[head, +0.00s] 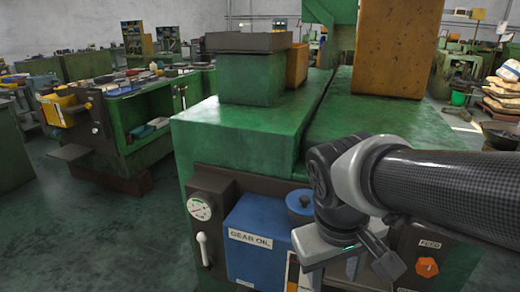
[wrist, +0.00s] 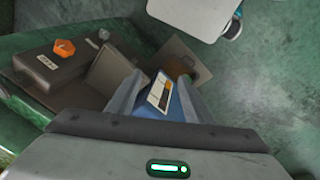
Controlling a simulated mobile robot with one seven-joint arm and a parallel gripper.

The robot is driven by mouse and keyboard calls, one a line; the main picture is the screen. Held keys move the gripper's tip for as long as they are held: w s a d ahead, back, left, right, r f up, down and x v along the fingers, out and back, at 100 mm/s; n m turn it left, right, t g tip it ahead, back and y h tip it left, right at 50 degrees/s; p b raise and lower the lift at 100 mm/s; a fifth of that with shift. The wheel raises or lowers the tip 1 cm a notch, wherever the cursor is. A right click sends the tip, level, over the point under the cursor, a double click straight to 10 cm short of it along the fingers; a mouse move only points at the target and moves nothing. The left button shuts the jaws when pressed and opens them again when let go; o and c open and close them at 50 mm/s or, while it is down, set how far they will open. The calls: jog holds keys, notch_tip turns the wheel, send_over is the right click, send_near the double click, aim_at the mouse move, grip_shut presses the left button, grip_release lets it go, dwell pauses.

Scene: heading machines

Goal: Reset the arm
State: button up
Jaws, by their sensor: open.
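My arm (head: 440,188) reaches in from the right in front of a green machine (head: 240,130). My gripper (head: 368,262) hangs low at the machine's front, between the blue gear oil box (head: 250,240) and the dark feed box (head: 425,258). In the wrist view, the two fingers of my gripper (wrist: 158,90) stand apart. I see nothing held.
A pressure gauge (head: 200,207) and a white lever (head: 203,248) are at the machine's front left. An orange knob (head: 427,267) is on the feed box, also in the wrist view (wrist: 64,48). A green workbench (head: 130,120) stands left. Green floor (head: 90,230) is clear at front left.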

notch_tip(320, 180, up, 23)
jog(key=s+d+m+t+y+p, duration=0.1)
jog(key=m+t+p, duration=0.2)
jog(key=p, duration=1.5)
jog(key=shift+s+r+t+y, duration=0.2)
jog(key=shift+t+y, duration=0.1)
jog(key=shift+a, duration=0.25)
